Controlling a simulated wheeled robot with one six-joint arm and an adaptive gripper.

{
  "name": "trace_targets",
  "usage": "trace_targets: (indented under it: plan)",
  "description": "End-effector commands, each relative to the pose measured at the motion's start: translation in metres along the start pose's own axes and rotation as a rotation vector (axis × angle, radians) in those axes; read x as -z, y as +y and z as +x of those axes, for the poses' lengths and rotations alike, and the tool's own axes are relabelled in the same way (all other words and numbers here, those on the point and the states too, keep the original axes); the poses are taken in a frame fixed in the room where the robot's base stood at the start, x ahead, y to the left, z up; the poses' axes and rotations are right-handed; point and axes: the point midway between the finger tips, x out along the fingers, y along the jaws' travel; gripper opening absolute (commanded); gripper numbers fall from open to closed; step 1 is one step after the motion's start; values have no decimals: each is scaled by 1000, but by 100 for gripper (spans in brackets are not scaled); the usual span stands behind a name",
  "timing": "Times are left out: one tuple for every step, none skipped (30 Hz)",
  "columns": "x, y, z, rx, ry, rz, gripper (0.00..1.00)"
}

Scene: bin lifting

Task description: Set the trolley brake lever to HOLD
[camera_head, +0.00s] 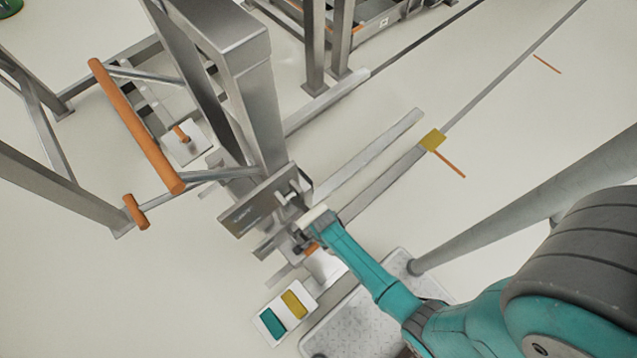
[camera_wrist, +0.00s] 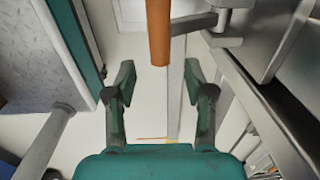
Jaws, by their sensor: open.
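An orange-gripped lever (camera_wrist: 158,32) comes in from the top of the wrist view. Its lower end lies between the fingertip lines of my open gripper (camera_wrist: 160,84), with clear space on both sides. I cannot tell whether it is within finger depth. In the head view my gripper (camera_head: 304,238) is beside the trolley post, at a grey metal panel (camera_head: 262,203). A bit of orange (camera_head: 312,248) shows there, mostly hidden by my wrist. Markings on the panel are too small to read, so the lever's setting cannot be told.
A steel post (camera_head: 248,100) and a long orange handle bar (camera_head: 135,125) stand left of my gripper. A white plate with teal and yellow pads (camera_head: 285,312) is below. Rails run along the floor to a yellow block (camera_head: 432,140). Open floor (camera_head: 530,120) lies upper right.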

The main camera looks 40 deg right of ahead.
Motion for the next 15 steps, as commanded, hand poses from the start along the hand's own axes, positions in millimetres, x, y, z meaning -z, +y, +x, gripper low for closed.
trace_targets:
  plan:
    - [0, 0, 6, -1, 0, -1, 54]
    - [0, 0, 11, -2, 0, -1, 54]
    - [0, 0, 16, -1, 0, -1, 54]
    - [0, 0, 21, -2, 0, -2, 54]
    - [0, 0, 25, -1, 0, -2, 54]
    - [0, 0, 30, -1, 0, -2, 54]
    - [0, 0, 34, 0, 0, -2, 54]
    - [0, -1, 38, 1, 0, -2, 54]
    - [0, 0, 43, -1, 0, -2, 54]
    - [0, 0, 46, 1, 0, -2, 54]
    - [0, 0, 49, 0, 0, -3, 54]
    - [0, -1, 52, 1, 0, -3, 54]
    - [0, -1, 54, 1, 0, -3, 54]
    - [0, -1, 56, 2, 0, -3, 54]
    - [0, -1, 58, 2, 0, -3, 54]
